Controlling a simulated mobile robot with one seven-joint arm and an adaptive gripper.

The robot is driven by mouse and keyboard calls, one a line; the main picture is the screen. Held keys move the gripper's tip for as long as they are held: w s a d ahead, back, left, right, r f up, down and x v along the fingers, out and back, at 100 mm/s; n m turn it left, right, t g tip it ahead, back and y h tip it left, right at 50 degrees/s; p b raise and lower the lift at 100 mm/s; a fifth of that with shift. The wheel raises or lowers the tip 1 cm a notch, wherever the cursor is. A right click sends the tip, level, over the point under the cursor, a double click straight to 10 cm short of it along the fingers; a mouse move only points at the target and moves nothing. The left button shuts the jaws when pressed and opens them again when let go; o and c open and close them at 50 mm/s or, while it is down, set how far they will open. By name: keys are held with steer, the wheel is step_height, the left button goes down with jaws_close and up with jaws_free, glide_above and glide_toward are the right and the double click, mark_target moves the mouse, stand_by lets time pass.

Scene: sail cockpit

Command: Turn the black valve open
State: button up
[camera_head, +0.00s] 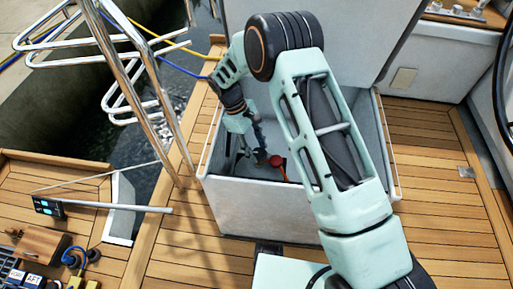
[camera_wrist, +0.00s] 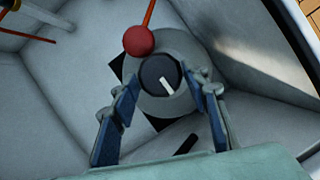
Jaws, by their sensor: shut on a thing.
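The black valve (camera_wrist: 158,84) is a round black knob with a white pointer line, on a grey round base (camera_wrist: 184,48) in the wrist view. The white line slants from the knob's middle toward the lower right. My gripper (camera_wrist: 161,78) has one blue finger on each side of the knob and is shut on it. In the head view my gripper (camera_head: 254,153) reaches down into an open pale locker (camera_head: 262,208). The knob is hard to make out there behind the fingers.
A red ball on a red rod (camera_wrist: 138,41) stands close beside the knob; it also shows in the head view (camera_head: 276,161). The locker walls surround my gripper. Steel rails (camera_head: 140,90) stand to the left, and wooden deck lies around.

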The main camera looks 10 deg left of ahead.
steer(key=o, duration=1.1)
steer(key=shift+r, duration=0.1)
steer(key=v, duration=1.1)
steer(key=shift+a+r, duration=0.2)
steer(key=shift+r, duration=0.15)
steer(key=shift+w, duration=0.1)
